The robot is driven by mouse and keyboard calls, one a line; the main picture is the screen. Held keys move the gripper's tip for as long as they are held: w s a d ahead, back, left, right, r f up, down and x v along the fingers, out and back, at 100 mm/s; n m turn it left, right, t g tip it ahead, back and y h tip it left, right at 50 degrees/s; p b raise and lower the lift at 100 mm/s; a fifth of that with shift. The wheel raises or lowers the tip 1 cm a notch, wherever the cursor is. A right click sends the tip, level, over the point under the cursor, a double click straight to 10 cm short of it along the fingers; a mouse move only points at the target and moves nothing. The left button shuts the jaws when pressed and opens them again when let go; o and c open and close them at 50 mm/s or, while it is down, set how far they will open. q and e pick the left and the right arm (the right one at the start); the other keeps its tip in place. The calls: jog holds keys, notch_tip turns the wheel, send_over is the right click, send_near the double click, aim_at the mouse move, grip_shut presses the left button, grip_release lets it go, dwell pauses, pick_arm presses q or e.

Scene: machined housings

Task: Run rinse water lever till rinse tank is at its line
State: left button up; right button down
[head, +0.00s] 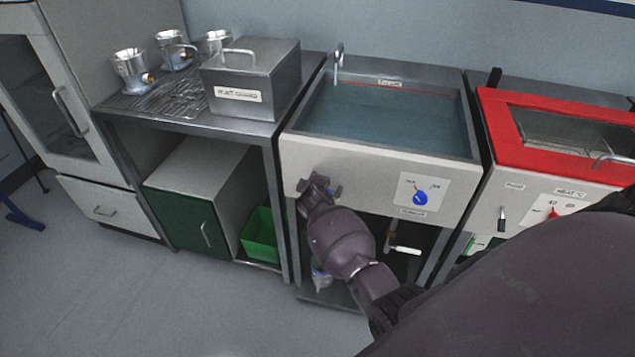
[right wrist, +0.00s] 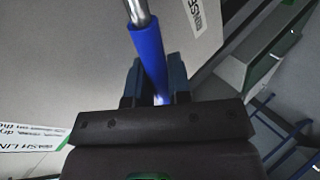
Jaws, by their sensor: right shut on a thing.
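The rinse tank (head: 300,151) is a steel basin in a white-fronted stand, holding blue-grey water (head: 385,118). A red line (head: 410,90) runs along its back wall; the water surface lies close below it, the exact gap too small to tell. The tap (head: 339,48) at the back left has a pale blue streak under its spout. My right gripper (head: 319,186) is at the left of the tank's front panel. In the right wrist view the gripper (right wrist: 155,82) is shut on the blue sleeve of a metal lever (right wrist: 147,45). My left gripper is out of view.
A dial with a blue knob (head: 420,198) sits on the tank front. A white-handled valve (head: 405,250) is below. A red-topped heated unit (head: 497,125) stands right. Left, a bench holds a lidded steel box (head: 270,85) and metal housings (head: 131,70). Floor at lower left is clear.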

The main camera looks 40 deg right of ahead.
notch_tip(320, 180, down, 3)
jog(key=shift+w+a+r+n+g+h+b, duration=0.1)
jog(key=shift+n+g+h+b, duration=0.1)
jog(key=shift+n+g+h, duration=0.3)
jog(key=shift+w+a+r+n+g+h+b, duration=0.1)
jog(key=shift+n+g+h+b, duration=0.1)
jog(key=shift+n+g, duration=0.45)
jog(key=shift+d+f, duration=0.1)
jog(key=c, duration=1.1)
grip_release()
jog(key=shift+o, duration=0.2)
jog(key=p+v, duration=0.3)
jog(key=v, duration=0.8)
